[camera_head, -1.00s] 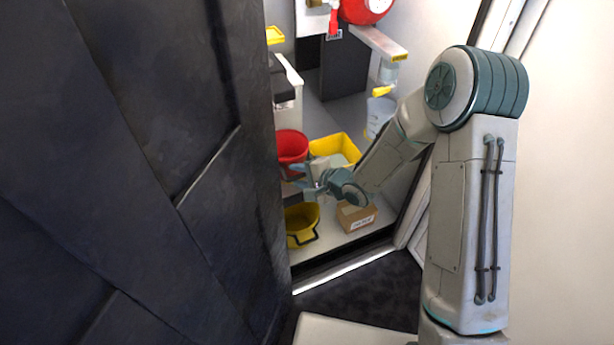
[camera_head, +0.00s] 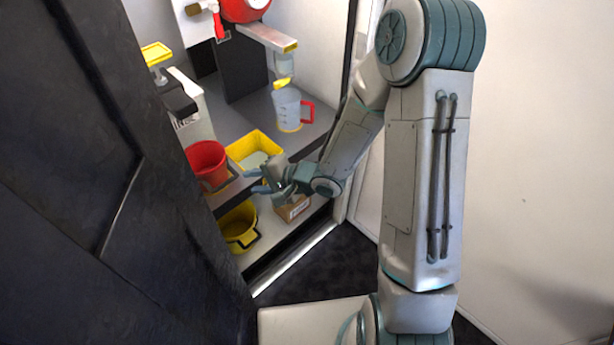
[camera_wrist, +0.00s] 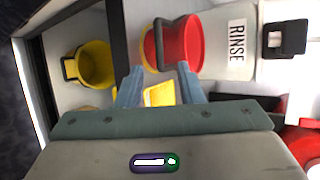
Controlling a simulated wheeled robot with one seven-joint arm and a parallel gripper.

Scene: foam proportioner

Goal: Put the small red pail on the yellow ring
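The small red pail (camera_head: 207,163) stands on the upper shelf in the head view, left of a yellow tray. In the wrist view the red pail (camera_wrist: 182,42) is beyond my fingertips, with its dark handle toward the left. A thin yellow edge (camera_wrist: 148,52) shows beside the pail there; I cannot tell whether it is the yellow ring. No separate yellow ring is clear. My gripper (camera_head: 264,180) is open and empty, in front of the shelf, right of and slightly below the pail, apart from it. Its spread fingers (camera_wrist: 158,82) also show in the wrist view.
The yellow tray (camera_head: 240,150) is right of the pail. A yellow bucket (camera_head: 238,225) and a cardboard box (camera_head: 291,209) stand on the lower shelf. A clear jug (camera_head: 288,108) with a red handle stands farther right. A dark panel (camera_head: 90,200) bounds the left side.

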